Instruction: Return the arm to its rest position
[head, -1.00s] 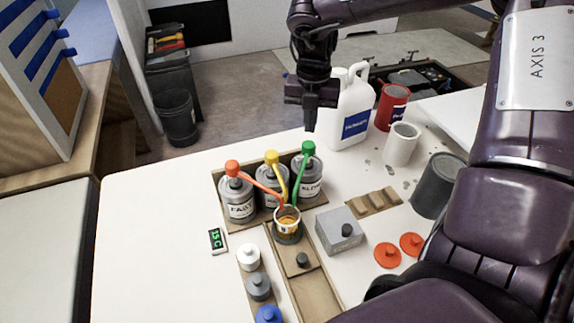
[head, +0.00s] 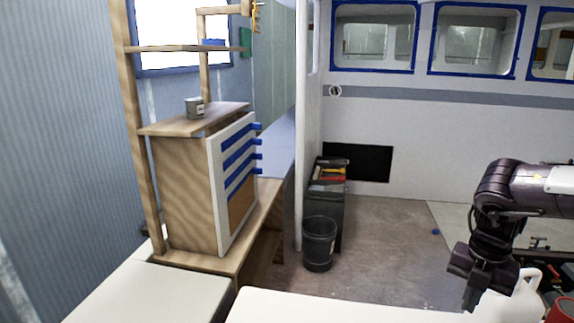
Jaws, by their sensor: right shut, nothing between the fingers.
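My right gripper (head: 472,297) hangs at the lower right of the head view, fingers pointing down and shut with nothing between them. It is in front of the white jug (head: 520,303), whose handle and upper part show at the bottom right edge. My right arm (head: 530,188) comes in from the right edge, dark purple with a white panel. My left gripper is not in view.
The white worktop (head: 330,308) shows only along the bottom. A red can (head: 561,310) is cut off at the corner. A wooden cabinet (head: 185,195) with shelves stands left. A black bin (head: 319,243) stands on the floor, which is open beyond the worktop.

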